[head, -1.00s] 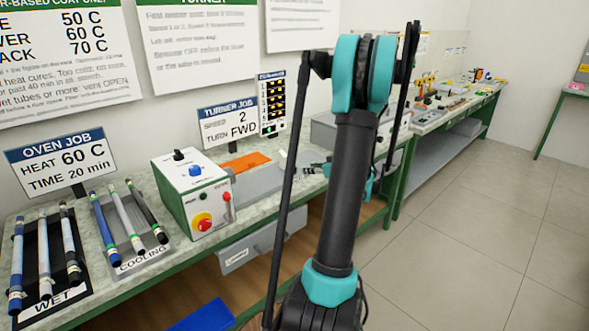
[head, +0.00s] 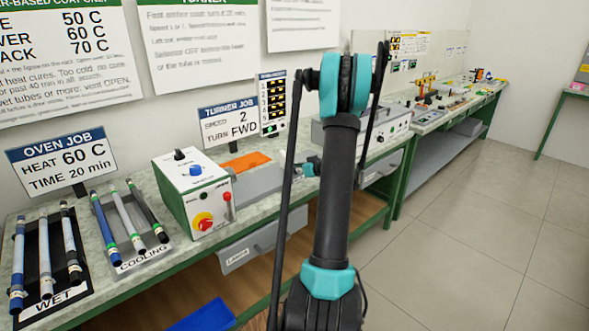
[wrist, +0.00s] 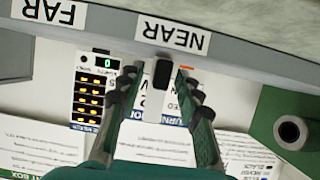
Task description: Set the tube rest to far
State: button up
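In the wrist view, a black knob (wrist: 162,73) shows between the fingers of my gripper (wrist: 156,76), just beside the NEAR label (wrist: 173,36). I take it to be the tube rest's slider. The FAR label (wrist: 48,10) is at the upper left, well apart from the knob. My gripper is open, with a finger on each side of the knob and gaps showing; I cannot tell its depth relative to the knob. In the head view, my gripper is mostly hidden behind my arm, over the bench by the grey unit (head: 262,186).
A green and white control box (head: 194,190) with a red knob stands left of the grey unit. The cooling rack (head: 145,258) and wet rack (head: 72,287) hold several tubes. The turner job sign (head: 228,122) and a small indicator panel (head: 272,104) stand behind.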

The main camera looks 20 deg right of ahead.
grip_shut()
jog(key=w+d, duration=0.1)
jog(key=d, duration=0.2)
jog(key=w+d, duration=0.1)
jog(key=d, duration=0.2)
jog(key=w+d, duration=0.1)
jog(key=d, duration=0.3)
jog(key=shift+w, duration=0.3)
grip_release()
jog(key=v, duration=1.2)
